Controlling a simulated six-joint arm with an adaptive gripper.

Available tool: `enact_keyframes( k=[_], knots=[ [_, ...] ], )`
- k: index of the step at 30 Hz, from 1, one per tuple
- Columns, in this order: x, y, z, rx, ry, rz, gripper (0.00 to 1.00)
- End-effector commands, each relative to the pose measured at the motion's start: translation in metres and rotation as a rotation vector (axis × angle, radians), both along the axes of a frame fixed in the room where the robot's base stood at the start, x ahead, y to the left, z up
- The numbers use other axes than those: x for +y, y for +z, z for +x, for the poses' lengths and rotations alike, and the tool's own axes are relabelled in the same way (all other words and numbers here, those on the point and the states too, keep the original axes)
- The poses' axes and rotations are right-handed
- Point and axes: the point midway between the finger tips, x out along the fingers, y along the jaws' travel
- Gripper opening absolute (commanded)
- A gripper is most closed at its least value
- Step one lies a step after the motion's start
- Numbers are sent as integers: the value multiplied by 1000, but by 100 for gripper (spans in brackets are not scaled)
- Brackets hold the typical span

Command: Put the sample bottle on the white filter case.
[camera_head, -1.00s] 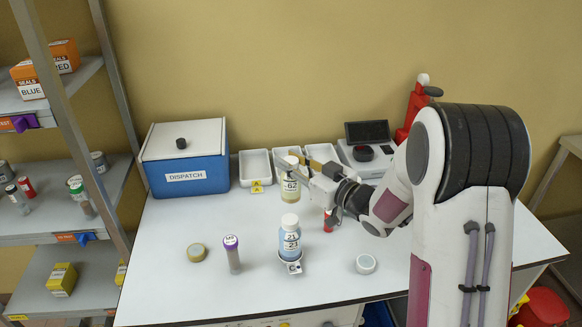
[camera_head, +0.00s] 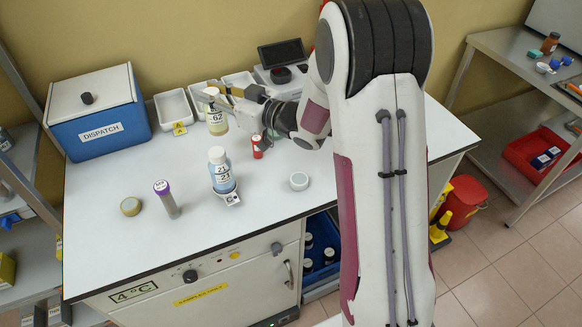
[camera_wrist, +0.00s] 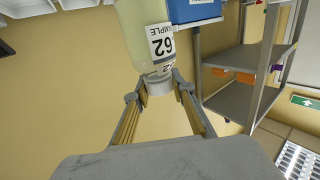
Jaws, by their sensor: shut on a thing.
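A sample bottle labelled 62 (camera_head: 217,122), with pale yellow contents, hangs upright from my gripper (camera_head: 214,95) near the trays. The wrist view shows it upside down, my fingers (camera_wrist: 158,87) closed on its white cap, and its label (camera_wrist: 161,45). I cannot tell its exact height above the table. A low round case with a whitish lid (camera_head: 299,181), which looks like the white filter case, lies on the table, closer to the front edge and right of the bottle. Its top is bare. A similar round case with a yellowish top (camera_head: 130,206) lies at the left.
A blue bottle (camera_head: 222,176) with a C tag, a purple-capped tube (camera_head: 166,199) and a small red container (camera_head: 257,147) stand on the table (camera_head: 110,240). The dispatch box (camera_head: 102,135), white trays (camera_head: 172,108) and a scale (camera_head: 287,80) line the back.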

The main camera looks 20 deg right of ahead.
Motion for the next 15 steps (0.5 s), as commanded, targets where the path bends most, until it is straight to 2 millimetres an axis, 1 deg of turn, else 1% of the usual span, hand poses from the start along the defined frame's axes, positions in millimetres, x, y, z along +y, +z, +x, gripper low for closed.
enact_keyframes(
  k=[8, 15],
  knots=[
    [-36, 8, -22, -16, 23, -6, 0],
    [-70, 15, -51, -27, 55, -11, 0]
  ],
)
